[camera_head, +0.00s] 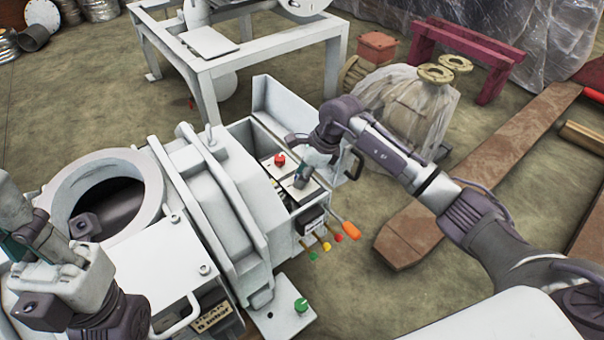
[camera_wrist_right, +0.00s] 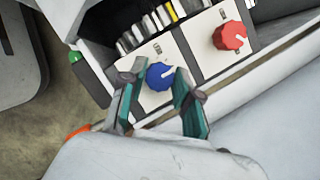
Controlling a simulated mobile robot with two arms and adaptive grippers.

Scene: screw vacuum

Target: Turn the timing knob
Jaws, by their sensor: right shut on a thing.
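The control panel (camera_wrist_right: 187,49) of the machine carries a blue knob (camera_wrist_right: 159,76) and a red knob (camera_wrist_right: 230,36). In the head view the red knob (camera_head: 279,160) stands clear beside my right gripper (camera_head: 302,178), which hides the blue one. In the right wrist view my right gripper (camera_wrist_right: 158,88) has one teal finger on each side of the blue knob and is shut on it. A white pointer mark shows on the blue knob. I cannot read which knob is the timing knob. My left gripper (camera_head: 25,240) is at the left edge, over the machine, its fingertips unclear.
An open metal lid (camera_head: 287,110) rises behind the panel. An orange-handled lever (camera_head: 350,230) and several coloured levers (camera_head: 325,246) stick out in front of it. A green knob (camera_head: 301,305) sits on a lower plate. A white frame table (camera_head: 235,60) stands behind.

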